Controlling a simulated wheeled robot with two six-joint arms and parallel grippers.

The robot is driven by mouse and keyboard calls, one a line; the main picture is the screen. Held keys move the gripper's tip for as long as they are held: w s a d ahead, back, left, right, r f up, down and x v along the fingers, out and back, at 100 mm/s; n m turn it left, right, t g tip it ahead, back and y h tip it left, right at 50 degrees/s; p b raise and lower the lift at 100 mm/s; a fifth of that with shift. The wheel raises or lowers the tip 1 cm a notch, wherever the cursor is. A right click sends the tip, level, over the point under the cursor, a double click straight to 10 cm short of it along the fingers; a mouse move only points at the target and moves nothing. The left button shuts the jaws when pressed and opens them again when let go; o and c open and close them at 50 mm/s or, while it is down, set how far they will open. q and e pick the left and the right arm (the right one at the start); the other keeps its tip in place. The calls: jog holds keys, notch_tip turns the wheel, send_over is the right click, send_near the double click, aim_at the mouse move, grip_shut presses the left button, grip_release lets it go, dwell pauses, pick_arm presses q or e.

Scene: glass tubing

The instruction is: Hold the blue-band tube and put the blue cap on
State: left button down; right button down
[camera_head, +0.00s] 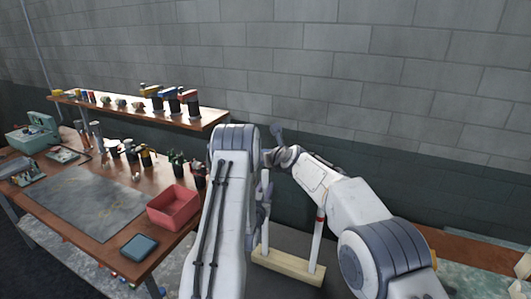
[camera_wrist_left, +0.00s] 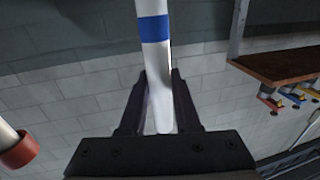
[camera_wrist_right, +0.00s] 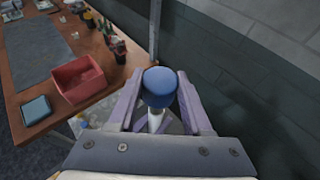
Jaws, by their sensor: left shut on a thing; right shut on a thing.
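In the left wrist view, the blue-band tube (camera_wrist_left: 158,60) is a white tube with a blue band (camera_wrist_left: 154,29). My left gripper (camera_wrist_left: 160,85) is shut on it, with one finger on each side. In the right wrist view, the blue cap (camera_wrist_right: 159,86) sits between the fingertips of my right gripper (camera_wrist_right: 160,96), which is shut on it. A pale piece (camera_wrist_right: 157,121) shows just below the cap; I cannot tell whether it is the tube. In the head view the arms come close together and largely hide both grippers, and I cannot make out the cap there.
A wooden stand (camera_head: 287,268) with white uprights, one red-banded (camera_head: 320,213), stands below my arms. At left, a workbench (camera_head: 125,255) holds a red bin (camera_head: 174,208), a blue-grey box (camera_head: 139,246) and small tools. A wall shelf (camera_head: 205,123) carries several items. The grey wall is behind.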

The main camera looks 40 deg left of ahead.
aim_at(265, 171)
jog(key=shift+f, duration=2.45)
jog(key=shift+c, duration=1.3)
grip_release()
jog(key=shift+r, duration=4.95)
